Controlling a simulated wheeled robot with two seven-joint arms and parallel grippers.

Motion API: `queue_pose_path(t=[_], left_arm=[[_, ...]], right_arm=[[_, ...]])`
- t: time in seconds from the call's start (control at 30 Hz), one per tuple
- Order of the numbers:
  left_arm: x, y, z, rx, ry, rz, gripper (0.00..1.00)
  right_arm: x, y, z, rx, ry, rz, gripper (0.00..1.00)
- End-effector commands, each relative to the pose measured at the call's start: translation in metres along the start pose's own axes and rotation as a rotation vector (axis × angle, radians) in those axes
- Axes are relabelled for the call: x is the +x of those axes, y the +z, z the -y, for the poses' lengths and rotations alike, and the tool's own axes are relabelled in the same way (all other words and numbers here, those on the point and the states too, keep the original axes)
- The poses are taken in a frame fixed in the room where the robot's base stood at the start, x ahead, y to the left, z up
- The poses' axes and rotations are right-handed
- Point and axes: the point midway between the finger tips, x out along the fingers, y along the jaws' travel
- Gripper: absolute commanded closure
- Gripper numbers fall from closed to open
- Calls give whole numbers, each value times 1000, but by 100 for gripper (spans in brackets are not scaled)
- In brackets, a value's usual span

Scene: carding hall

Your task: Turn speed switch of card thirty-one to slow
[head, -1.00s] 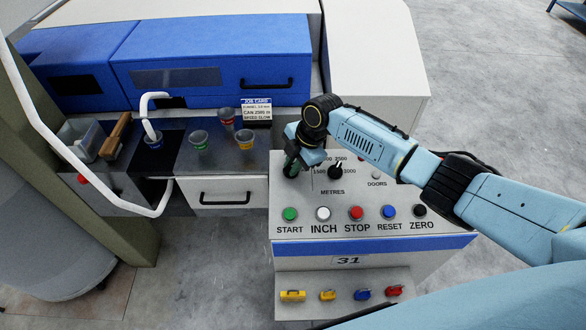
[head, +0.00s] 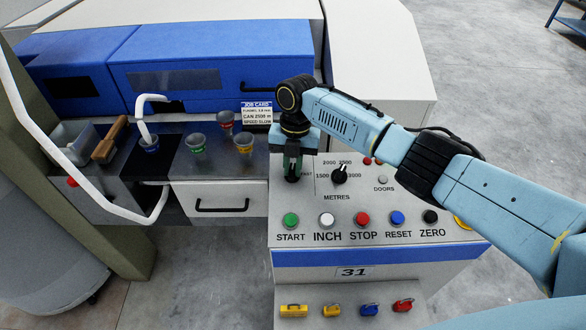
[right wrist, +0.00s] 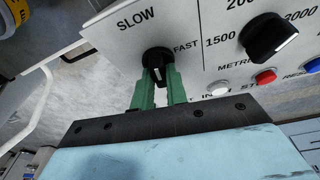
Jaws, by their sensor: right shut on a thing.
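The control panel (head: 300,253) of card thirty-one bears a "31" label. My right gripper (head: 293,172) points down at the panel's upper left and hides the speed switch in the head view. In the right wrist view the speed switch (right wrist: 158,60) is a black knob with a white mark, beneath the SLOW label and left of the FAST label. The green fingers of my right gripper (right wrist: 159,72) are shut on it, one on each side. The white mark shows at the knob's lower end; I cannot tell its exact setting. My left gripper is out of view.
The metres knob (head: 339,175) stands just right of my gripper. A row of buttons, including the green start button (head: 290,220), lies nearer. The job card (head: 257,113) reads speed slow. Several small cups, including a yellow-banded one (head: 244,143), stand to the left.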

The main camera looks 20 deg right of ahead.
Motion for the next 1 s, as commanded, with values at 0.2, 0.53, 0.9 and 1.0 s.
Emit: queue_pose_path(t=[0.2,0.53,0.9,1.0], left_arm=[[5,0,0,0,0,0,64],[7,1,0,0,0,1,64],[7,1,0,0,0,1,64],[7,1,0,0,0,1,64]], right_arm=[[0,1,-1,-95,-41,3,100],[-1,1,-1,-149,-63,4,100],[-1,1,-1,-152,-63,4,84],[-1,1,-1,-152,-63,4,71]])
